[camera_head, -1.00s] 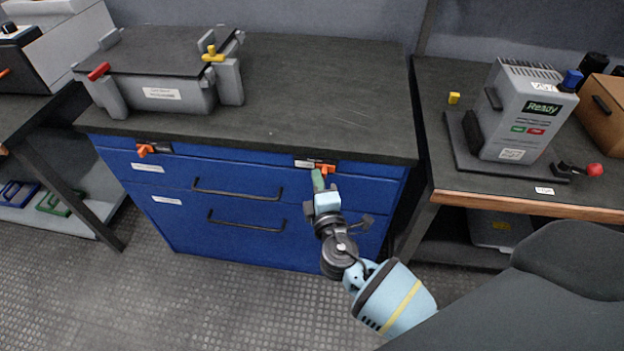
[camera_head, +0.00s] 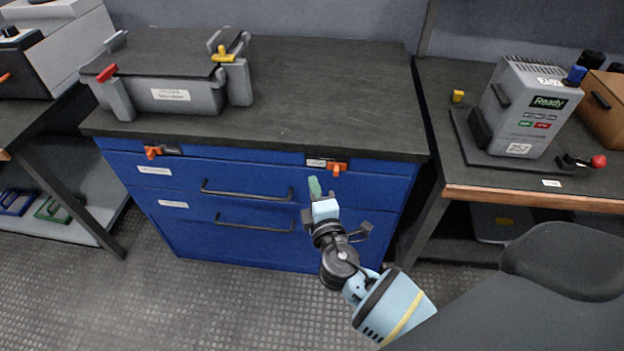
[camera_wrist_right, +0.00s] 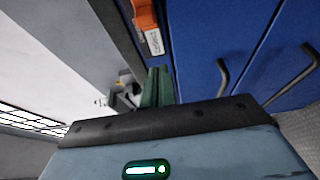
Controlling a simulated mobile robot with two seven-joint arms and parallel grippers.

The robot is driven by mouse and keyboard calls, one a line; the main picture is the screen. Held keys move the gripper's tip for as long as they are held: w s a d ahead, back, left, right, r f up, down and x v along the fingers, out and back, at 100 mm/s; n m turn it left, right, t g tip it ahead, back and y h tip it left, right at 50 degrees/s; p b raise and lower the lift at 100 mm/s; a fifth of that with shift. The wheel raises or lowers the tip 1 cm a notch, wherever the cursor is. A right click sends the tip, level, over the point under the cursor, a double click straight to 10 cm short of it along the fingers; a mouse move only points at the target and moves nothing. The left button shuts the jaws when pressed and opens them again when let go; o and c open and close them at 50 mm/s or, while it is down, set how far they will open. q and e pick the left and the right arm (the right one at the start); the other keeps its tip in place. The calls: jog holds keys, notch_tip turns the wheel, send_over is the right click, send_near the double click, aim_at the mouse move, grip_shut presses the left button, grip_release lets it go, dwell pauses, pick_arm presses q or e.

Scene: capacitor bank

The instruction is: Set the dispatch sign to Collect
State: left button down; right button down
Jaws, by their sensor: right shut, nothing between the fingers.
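No sign with readable dispatch wording shows. The likeliest piece is an orange tab (camera_head: 337,168) with a small white label (camera_head: 316,163) on the blue cabinet's upper right front; its text is too small to read. The tab (camera_wrist_right: 146,16) and label (camera_wrist_right: 155,42) also show at the top of the right wrist view. My right gripper (camera_head: 314,187) has green fingertips, shut and empty, just below and left of the tab, apart from it in the head view. The fingers also show in the right wrist view (camera_wrist_right: 157,86). My left gripper is out of view.
A second orange tab (camera_head: 154,152) is on the cabinet's upper left. Drawer handles (camera_head: 247,194) stick out below the dark countertop (camera_head: 320,95). A grey fixture (camera_head: 175,95) stands on top. A grey device reading Ready (camera_head: 525,110) stands on the right bench.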

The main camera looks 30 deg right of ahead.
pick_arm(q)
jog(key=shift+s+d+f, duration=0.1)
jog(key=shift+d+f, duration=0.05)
pick_arm(e)
jog(key=v, duration=0.7)
jog(key=shift+d, duration=0.15)
